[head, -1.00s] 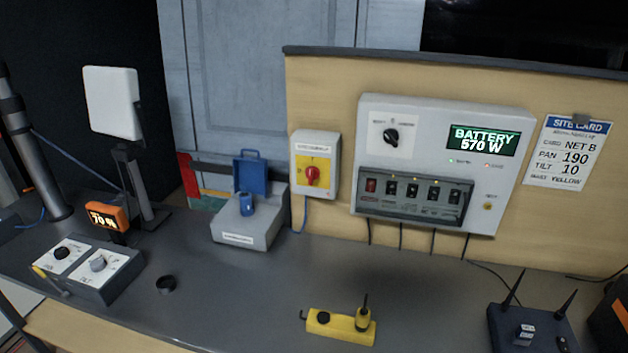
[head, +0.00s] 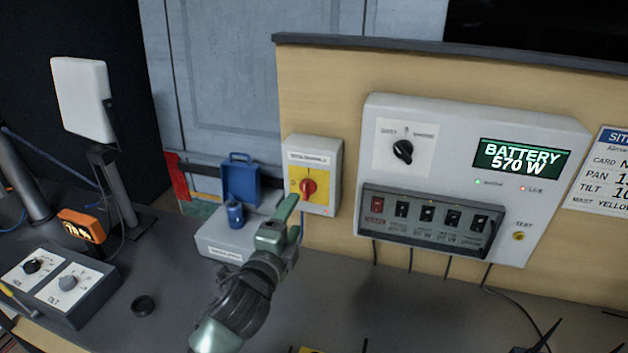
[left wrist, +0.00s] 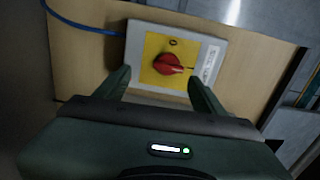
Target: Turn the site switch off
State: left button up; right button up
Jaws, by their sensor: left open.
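The red rotary switch (head: 308,187) sits on a yellow plate on a small white wall box (head: 325,160). The label above it is too small to read surely. In the left wrist view the red knob (left wrist: 168,64) shows face-on, its handle lying nearly sideways in that picture. My left gripper (head: 290,215) is just in front of and below the box, pointing towards it. In the left wrist view the left gripper (left wrist: 162,85) is open, one finger on each side of the knob, apart from it and empty. My right gripper is not in view.
A grey panel (head: 455,125) with a black selector, a row of switches and a display reading BATTERY 570 W hangs right of the switch. A dial box (head: 60,285) sits at the bench's left.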

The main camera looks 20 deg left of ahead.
aim_at(305, 193)
pick_arm(q)
jog(key=w, duration=0.1)
jog(key=w+r+p, duration=0.1)
jog(key=w+r, duration=0.1)
jog(key=w, duration=0.1)
jog(key=shift+d, duration=0.15)
jog(key=w, duration=0.2)
jog(key=shift+w+f+p, duration=0.3)
jog(key=shift+w+f, duration=0.05)
jog(key=shift+w, duration=0.3)
jog(key=c, duration=1.2)
jog(key=shift+c, duration=0.8)
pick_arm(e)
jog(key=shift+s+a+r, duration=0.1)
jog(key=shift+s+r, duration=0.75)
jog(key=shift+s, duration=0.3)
